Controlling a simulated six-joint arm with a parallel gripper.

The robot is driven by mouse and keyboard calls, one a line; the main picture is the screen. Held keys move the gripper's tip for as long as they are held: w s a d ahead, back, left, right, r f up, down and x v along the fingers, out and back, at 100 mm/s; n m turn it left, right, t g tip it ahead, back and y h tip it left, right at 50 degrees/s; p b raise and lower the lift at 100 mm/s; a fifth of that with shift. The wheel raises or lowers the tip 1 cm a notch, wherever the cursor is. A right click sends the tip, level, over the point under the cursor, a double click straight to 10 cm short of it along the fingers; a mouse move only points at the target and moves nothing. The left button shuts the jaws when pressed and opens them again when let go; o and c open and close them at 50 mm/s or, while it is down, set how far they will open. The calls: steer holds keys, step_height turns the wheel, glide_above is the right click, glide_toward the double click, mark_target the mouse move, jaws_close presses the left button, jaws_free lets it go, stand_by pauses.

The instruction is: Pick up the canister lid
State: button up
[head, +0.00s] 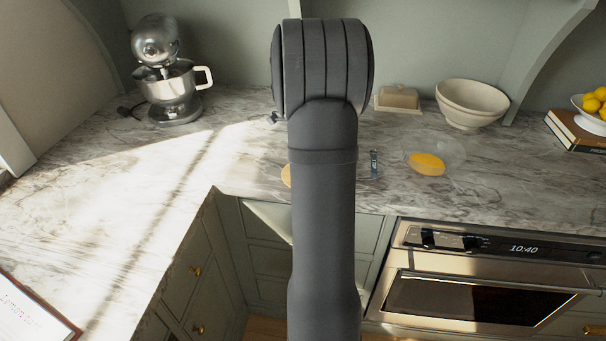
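No canister lid can be made out for sure. My own dark grey arm stands upright through the middle of the head view and covers part of the counter. A tan or yellow rounded edge (286,176) shows just left of my arm, on the counter; most of it is hidden, and I cannot tell what it is. My gripper is hidden behind my arm, so its fingers do not show.
The marble counter (100,220) holds a stand mixer (172,85), butter dish (397,97), stacked cream bowls (468,103), clear bowl with yellow contents (427,163), small blue-labelled item (374,163) and lemon bowl (594,104) by books (575,130). An oven (480,285) is below. The left counter is mostly clear.

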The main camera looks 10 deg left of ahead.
steer(key=shift+f, duration=0.35)
jaws_close()
steer(key=shift+r, duration=0.1)
